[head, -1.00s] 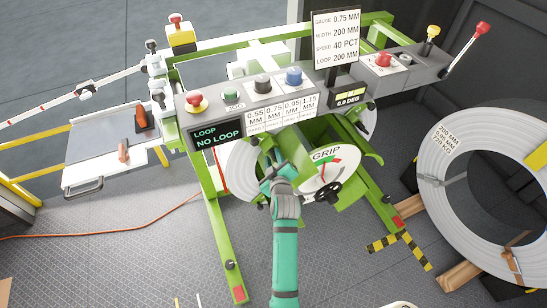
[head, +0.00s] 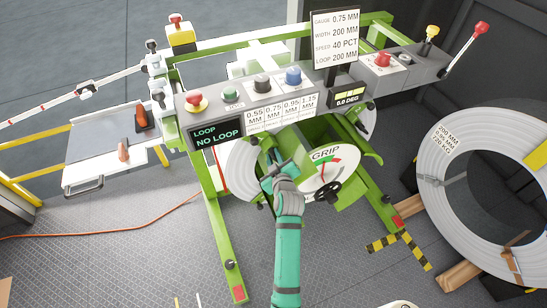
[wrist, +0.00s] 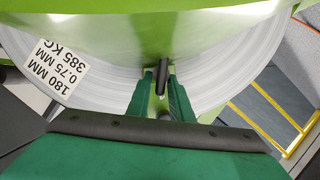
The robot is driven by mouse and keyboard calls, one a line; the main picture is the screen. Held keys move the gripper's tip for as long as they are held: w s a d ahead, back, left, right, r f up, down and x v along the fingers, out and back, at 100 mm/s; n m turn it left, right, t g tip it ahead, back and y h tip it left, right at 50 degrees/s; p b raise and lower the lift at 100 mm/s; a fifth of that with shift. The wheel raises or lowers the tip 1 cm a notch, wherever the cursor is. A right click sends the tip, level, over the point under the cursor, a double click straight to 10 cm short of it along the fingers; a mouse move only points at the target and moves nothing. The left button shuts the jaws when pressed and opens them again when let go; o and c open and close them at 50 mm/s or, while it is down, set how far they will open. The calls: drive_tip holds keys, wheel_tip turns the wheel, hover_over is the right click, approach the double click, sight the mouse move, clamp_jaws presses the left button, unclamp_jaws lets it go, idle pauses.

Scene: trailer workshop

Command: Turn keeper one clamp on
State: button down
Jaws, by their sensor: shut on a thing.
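My gripper (head: 270,178) is in front of the green machine, beside the grey coil (head: 238,172) and left of the white GRIP dial (head: 340,168). In the wrist view, its two green fingers (wrist: 161,98) stand either side of a dark clamp handle (wrist: 162,76) and are shut on it. The handle sits on a green arm across the coil's face (wrist: 100,68). Its base and much of the arm are hidden by the fingers. In the head view my gripper hides the handle, so its angle is hard to tell there. I cannot read a keeper number on it.
The console above has several buttons and a display (head: 217,136) reading NO LOOP. A coil label (wrist: 54,70) reads 180 MM, 0.75 MM, 385 KG. A large coil (head: 450,150) stands at right. An orange cable (head: 110,232) crosses the floor at left.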

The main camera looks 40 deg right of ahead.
drive_tip(key=m+y, duration=0.1)
drive_tip(key=m, duration=0.1)
drive_tip(key=shift+s+d+f+m+y, duration=0.1)
drive_tip(key=shift+d+f+m+y, duration=0.1)
drive_tip(key=shift+d+m+y, duration=0.15)
drive_tip(key=shift+s+d+m, duration=0.1)
drive_tip(key=shift+m, duration=0.15)
drive_tip(key=shift+y, duration=0.35)
drive_tip(key=c, duration=1.8)
unclamp_jaws()
drive_tip(key=shift+s+r, duration=0.1)
drive_tip(key=shift+w, duration=0.25)
